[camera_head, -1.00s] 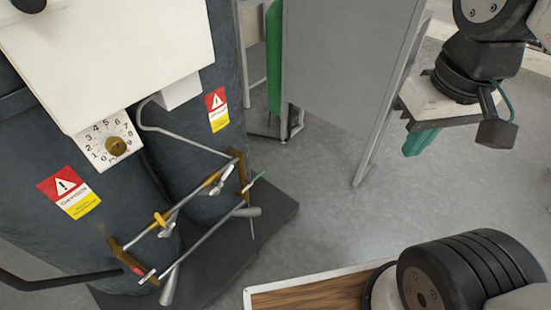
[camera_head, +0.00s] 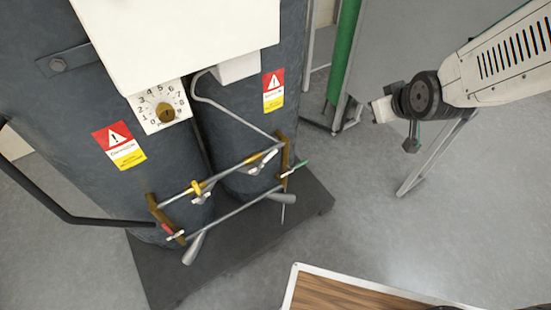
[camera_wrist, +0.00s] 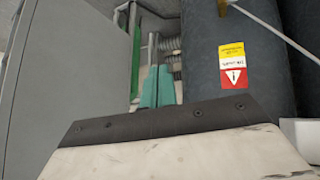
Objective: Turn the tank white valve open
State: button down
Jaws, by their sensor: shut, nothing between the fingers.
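The two dark tanks (camera_head: 60,110) stand on the left in the head view. A pipe frame (camera_head: 230,175) with several small coloured valve handles runs low across their fronts. A small whitish handle (camera_head: 268,158) shows on the upper pipe at the right, near a green handle (camera_head: 296,168); a yellow handle (camera_head: 196,187) and a red one (camera_head: 167,229) are further left. I cannot tell for sure which is the white valve. My gripper's teal fingers (camera_wrist: 157,86) are shut and empty in the wrist view, in front of a tank with a warning label. My wrist is right of the tanks, apart from the valves.
A white box (camera_head: 180,40) with a dial (camera_head: 162,107) overhangs the valves. A grey panel (camera_head: 400,60) and a green post (camera_head: 345,50) stand behind. A wood-topped table edge (camera_head: 340,290) is at the lower right. Grey floor lies clear between.

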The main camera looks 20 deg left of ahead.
aim_at(269, 158)
jog(key=w+a+f+n+t+y, duration=0.2)
jog(key=a+f+n+y, duration=0.1)
jog(key=a+f, duration=0.65)
jog(key=s+a+f+n+t+y, duration=0.2)
jog(key=s+a+f+n+y, duration=0.4)
jog(key=s+a+f, duration=0.55)
jog(key=w+a+f+y, duration=0.1)
jog(key=w+a+f, duration=0.4)
jog(key=w, duration=0.2)
jog(key=shift+a+m, duration=0.15)
jog(key=shift+m, duration=0.25)
jog(key=shift+f+g, duration=0.1)
jog(key=shift+g, duration=0.2)
